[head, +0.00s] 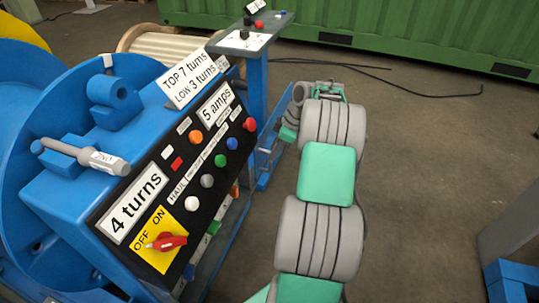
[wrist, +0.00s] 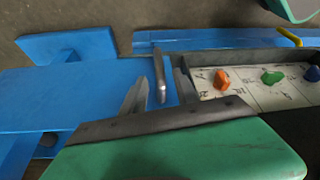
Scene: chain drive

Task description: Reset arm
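My arm (head: 327,175) reaches up the middle of the head view, to the right of the blue machine's control panel. Its far end bends down behind the arm links, and the fingertips are hidden there. In the wrist view my gripper (wrist: 159,76) shows two grey fingers spread apart. A grey metal rod or lever (wrist: 160,80) with a rounded end appears in the gap between them. I see no finger touching it, and cannot tell how far beyond the fingers it is.
The black control panel (head: 219,134) holds coloured buttons and a red OFF/ON switch (head: 166,241). A grey-blue pedestal (head: 257,85) stands beyond it. A green container (head: 400,30) and a black cable lie at the back. A blue object (head: 512,280) is at lower right. Floor between is clear.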

